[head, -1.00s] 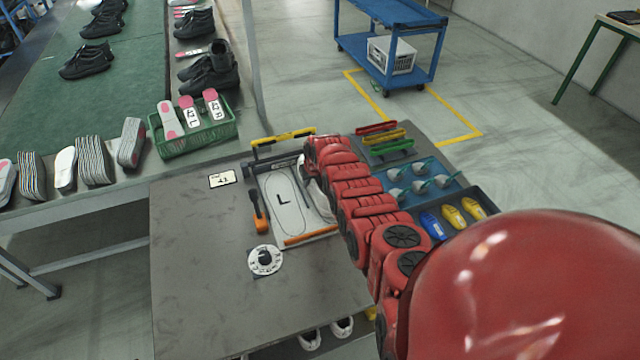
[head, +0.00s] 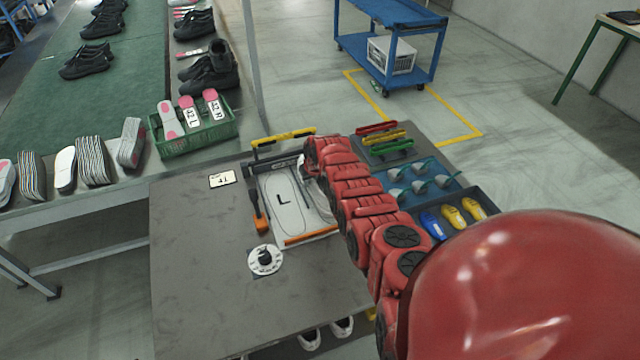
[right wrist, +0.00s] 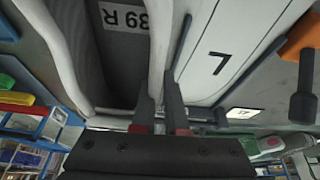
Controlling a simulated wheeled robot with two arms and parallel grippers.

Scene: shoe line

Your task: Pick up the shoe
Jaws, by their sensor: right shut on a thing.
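A white shoe (right wrist: 58,50) fills the left of the right wrist view, seen from above into its dark grey inside, where a label reads 39 R. In the head view a pale strip of the shoe (head: 322,203) shows beside my right arm, which hides the rest. My right gripper (right wrist: 160,88) is shut on the shoe's pale side wall, with one finger inside the opening and one outside. The shoe is at the right part of the tray marked L (head: 290,212). I cannot tell whether it touches the tray. My left gripper is not in view.
A green crate of insoles (head: 195,138) is beyond. The table's left part (head: 200,285) is mostly clear.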

